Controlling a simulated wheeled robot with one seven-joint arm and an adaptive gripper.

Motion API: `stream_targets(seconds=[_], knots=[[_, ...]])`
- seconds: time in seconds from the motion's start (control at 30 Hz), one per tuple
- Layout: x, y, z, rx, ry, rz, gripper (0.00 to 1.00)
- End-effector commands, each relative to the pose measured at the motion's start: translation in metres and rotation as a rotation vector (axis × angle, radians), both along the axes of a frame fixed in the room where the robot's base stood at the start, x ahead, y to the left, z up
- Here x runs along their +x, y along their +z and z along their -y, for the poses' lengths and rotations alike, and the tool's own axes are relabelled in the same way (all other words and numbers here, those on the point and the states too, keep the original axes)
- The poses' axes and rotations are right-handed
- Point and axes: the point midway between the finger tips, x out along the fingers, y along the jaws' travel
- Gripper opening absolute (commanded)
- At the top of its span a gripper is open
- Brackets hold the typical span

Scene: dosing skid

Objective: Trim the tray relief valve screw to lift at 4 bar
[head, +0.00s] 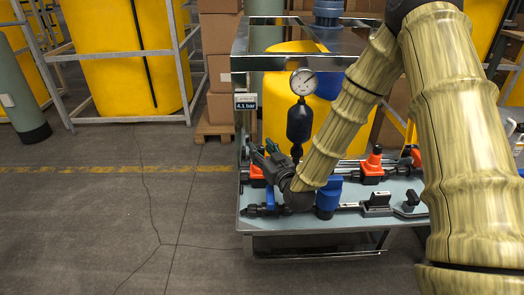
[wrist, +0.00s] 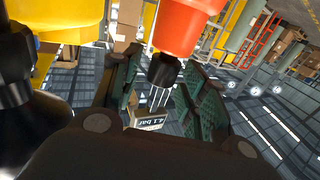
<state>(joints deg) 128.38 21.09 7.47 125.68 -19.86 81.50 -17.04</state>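The skid's tray (head: 300,222) carries black pipework and several orange-red valve bodies. My gripper (head: 262,155) is low over the tray's left side, below the gauge. In the wrist view, my gripper (wrist: 156,72) has its two green-padded fingers apart. An orange-red valve body (wrist: 185,30) with a black neck (wrist: 164,70) shows between and beyond them, with gaps on both sides. I cannot tell whether this is the relief valve; no adjusting screw can be made out. The display (head: 246,102) reads 4.1 bar; it also shows upside down in the wrist view (wrist: 150,124).
A round gauge (head: 303,82) on a black bulb (head: 300,123) stands close beside my gripper. An orange-red valve (head: 372,166) and a blue valve (head: 327,197) stand to the right. The metal frame (head: 290,63) crosses above. The floor at left is clear.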

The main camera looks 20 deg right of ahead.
Motion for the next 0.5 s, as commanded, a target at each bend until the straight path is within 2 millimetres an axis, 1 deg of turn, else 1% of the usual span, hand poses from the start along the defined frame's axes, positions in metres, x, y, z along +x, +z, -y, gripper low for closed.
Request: stream_targets(seconds=[0.03, 0.1, 0.2, 0.37, 0.5], knots=[[0.0, 0.0, -0.0002, 0.0, 0.0, 0.0, 0.29], [0.0, 0.0, -0.0002, 0.0, 0.0, 0.0, 0.17], [-0.0001, 0.0, -0.0001, 0.0, 0.0, 0.0, 0.02], [0.0002, -0.0001, 0.0006, 0.0, 0.008, 0.001, 0.02], [0.0009, -0.0003, 0.0016, 0.001, 0.055, 0.003, 0.02]])
